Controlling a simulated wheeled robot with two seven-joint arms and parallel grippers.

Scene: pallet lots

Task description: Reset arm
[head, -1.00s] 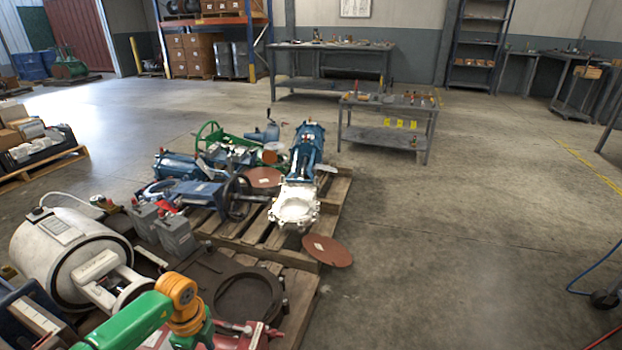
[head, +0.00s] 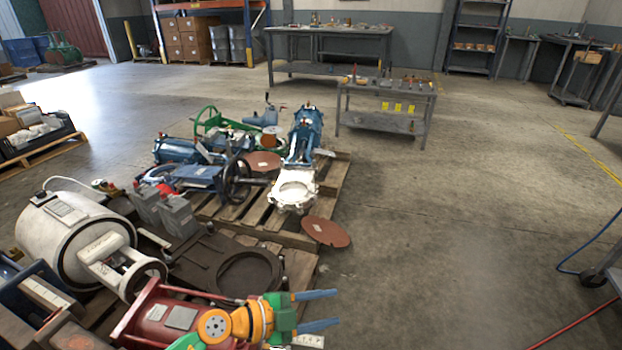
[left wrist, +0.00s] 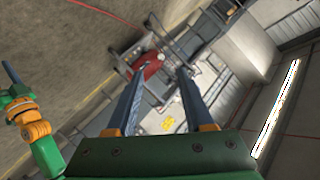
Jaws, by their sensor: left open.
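My left gripper (head: 338,308) comes in at the bottom of the head view. Its two blue fingers point right, spread apart, with nothing between them. It shows over the near end of the pallet lot, beside a red machine (head: 172,318). In the left wrist view its fingers (left wrist: 163,68) are apart and empty, with a distant workshop behind them. At the left of that view is another green and orange arm with a blue finger, my right gripper (left wrist: 12,73). Whether it is open does not show. It is not in the head view.
A white cylindrical machine (head: 70,240) and a dark plate with a round opening (head: 205,262) lie near at left. A wooden pallet (head: 333,190) bears blue valves. A brown disc (head: 326,232) lies at its corner. The floor to the right (head: 450,230) is clear; a small bench (head: 385,122) stands beyond.

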